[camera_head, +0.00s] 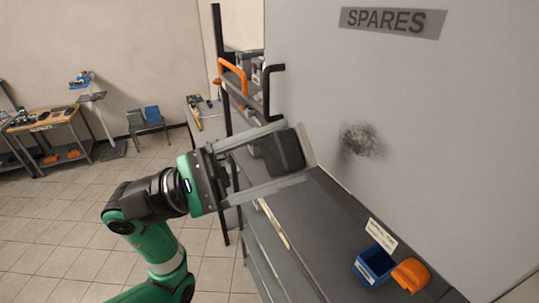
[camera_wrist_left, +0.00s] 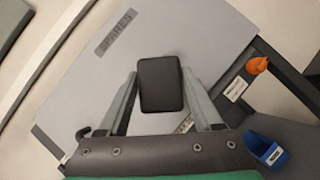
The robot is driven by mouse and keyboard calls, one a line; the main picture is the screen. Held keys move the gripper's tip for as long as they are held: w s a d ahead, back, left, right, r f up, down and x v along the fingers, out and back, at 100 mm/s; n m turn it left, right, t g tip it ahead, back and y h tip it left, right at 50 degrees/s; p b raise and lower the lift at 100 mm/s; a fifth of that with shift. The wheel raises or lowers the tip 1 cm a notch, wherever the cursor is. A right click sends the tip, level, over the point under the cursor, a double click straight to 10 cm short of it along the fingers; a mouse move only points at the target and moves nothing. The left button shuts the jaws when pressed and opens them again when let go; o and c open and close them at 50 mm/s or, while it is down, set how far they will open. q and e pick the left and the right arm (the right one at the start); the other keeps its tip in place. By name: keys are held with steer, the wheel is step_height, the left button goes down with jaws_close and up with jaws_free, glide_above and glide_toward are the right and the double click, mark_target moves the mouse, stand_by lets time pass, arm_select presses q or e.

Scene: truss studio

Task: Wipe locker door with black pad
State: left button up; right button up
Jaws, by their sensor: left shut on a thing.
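The locker door (camera_head: 440,110) is a large light grey panel with a SPARES label (camera_head: 393,21); it also fills much of the left wrist view (camera_wrist_left: 215,40). A dark grey smudge (camera_head: 362,141) is on the door below the label. My left gripper (camera_head: 297,152) is shut on the black pad (camera_head: 284,152), left of the smudge in the head view. The pad shows between both fingers in the left wrist view (camera_wrist_left: 160,84). I cannot tell whether the pad touches the door. The smudge does not show in the wrist view. My right gripper is out of view.
A dark grey shelf (camera_head: 345,225) runs below the door. On it are a blue bin (camera_head: 374,267), an orange object (camera_head: 411,275) and a white card (camera_head: 381,236). A black rack post with an orange handle (camera_head: 232,72) stands behind my left gripper.

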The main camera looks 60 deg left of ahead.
mark_target(310, 148)
arm_select(q)
steer(key=w, duration=0.4)
steer(key=shift+d, duration=0.2)
steer(key=shift+w+d, duration=0.1)
steer(key=shift+w, duration=0.45)
steer(key=shift+w, duration=0.95)
steer(key=shift+d, duration=0.1)
steer(key=d, duration=0.1)
steer(key=d+p, duration=0.1)
steer(key=d, duration=0.1)
steer(key=shift+s+d+r, duration=0.1)
steer(key=shift+s, duration=0.1)
steer(key=shift+d+p, duration=0.3)
steer(key=shift+d, duration=0.05)
